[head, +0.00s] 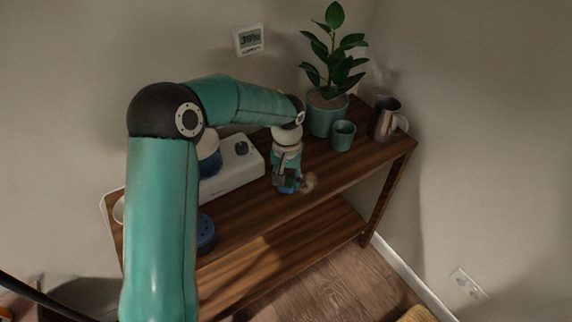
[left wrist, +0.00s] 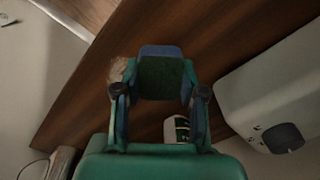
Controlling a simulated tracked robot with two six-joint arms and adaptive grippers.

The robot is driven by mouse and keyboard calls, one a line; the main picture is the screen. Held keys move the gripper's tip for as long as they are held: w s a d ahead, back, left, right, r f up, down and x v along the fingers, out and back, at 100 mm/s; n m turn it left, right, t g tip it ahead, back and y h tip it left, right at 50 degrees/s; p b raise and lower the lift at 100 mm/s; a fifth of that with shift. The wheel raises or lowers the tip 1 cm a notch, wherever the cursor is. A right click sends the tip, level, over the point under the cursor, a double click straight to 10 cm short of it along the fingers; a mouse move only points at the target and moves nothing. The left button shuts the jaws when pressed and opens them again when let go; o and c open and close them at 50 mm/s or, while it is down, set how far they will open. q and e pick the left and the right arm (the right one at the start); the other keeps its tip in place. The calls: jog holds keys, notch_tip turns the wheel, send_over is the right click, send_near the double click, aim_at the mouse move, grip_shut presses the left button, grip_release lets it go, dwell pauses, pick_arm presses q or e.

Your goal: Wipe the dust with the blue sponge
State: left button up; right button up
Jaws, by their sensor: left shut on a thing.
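My left gripper (head: 286,181) is shut on the blue sponge (head: 291,189), low over the wooden shelf top near its front edge. In the left wrist view the sponge (left wrist: 161,51) shows a blue edge and a dark green face between the fingers. A pale grey-brown clump of dust (head: 308,182) lies right beside the sponge. The dust (left wrist: 119,68) also shows in the left wrist view, at the left finger. I cannot tell whether the sponge touches the dust. My right gripper is not in view.
The wooden shelf (head: 343,171) stands along the wall. A white appliance (head: 235,166) is behind the gripper. A potted plant (head: 326,114), a teal cup (head: 342,135) and a metal mug (head: 384,118) stand to the right. A dark blue round thing (head: 205,234) is partly behind my arm.

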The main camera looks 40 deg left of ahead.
pick_arm(q)
jog(key=shift+s+r+p, duration=0.1)
jog(key=shift+r+p, duration=1.5)
jog(key=shift+r, duration=1.15)
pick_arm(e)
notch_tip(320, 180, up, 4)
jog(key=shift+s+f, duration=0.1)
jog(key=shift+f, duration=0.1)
